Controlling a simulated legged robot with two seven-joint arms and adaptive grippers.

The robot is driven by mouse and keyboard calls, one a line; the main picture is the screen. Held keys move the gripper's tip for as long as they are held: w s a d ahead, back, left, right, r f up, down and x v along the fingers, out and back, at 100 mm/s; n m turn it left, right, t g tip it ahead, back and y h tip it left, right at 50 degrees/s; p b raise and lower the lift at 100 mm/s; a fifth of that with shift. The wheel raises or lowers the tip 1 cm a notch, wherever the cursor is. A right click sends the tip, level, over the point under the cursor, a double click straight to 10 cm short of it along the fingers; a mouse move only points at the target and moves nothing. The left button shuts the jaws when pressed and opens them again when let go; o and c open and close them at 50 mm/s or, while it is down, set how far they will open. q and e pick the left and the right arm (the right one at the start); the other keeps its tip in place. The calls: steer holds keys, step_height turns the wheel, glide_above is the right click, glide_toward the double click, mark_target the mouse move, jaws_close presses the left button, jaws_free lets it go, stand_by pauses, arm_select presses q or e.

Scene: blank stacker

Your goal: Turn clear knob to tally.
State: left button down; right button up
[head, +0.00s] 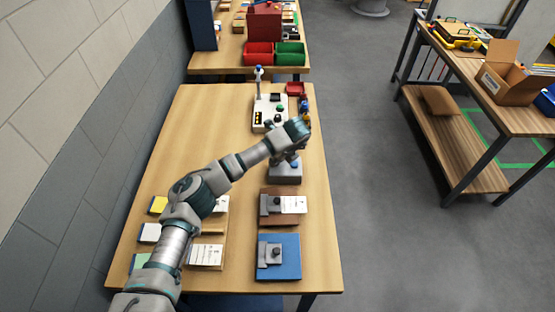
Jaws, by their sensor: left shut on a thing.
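My left arm reaches in from the lower left across the wooden table. Its gripper (287,157) points down over a small grey device (285,174) on the right half of the table. The gripper is shut on a small part at the top of this device; the fingers and wrist hide most of that part. A white control box (262,118) with a dark control, a green button and yellow markings stands just behind. I cannot make out a knob labelled clear or tally. My right gripper is not in view.
Nearer on the table (175,115) are a brown-based fixture (270,217) with a white card and a blue-based fixture (290,268). Several card stacks lie at left near my arm. A small red tray (296,88) is at the back right. The table's back left is clear.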

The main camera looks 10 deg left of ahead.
arm_select(q)
steer(key=shift+d+n, duration=0.1)
steer(key=shift+n, duration=0.5)
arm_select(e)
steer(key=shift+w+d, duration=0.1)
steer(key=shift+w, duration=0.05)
arm_select(q)
steer(key=shift+g, duration=0.3)
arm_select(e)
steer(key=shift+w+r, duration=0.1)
arm_select(q)
steer(key=c, duration=0.9)
jaws_free()
steer(key=shift+w, duration=0.1)
steer(key=shift+d+r, duration=0.15)
steer(key=shift+r, duration=0.1)
steer(key=v, duration=1.1)
steer(key=shift+d, duration=0.35)
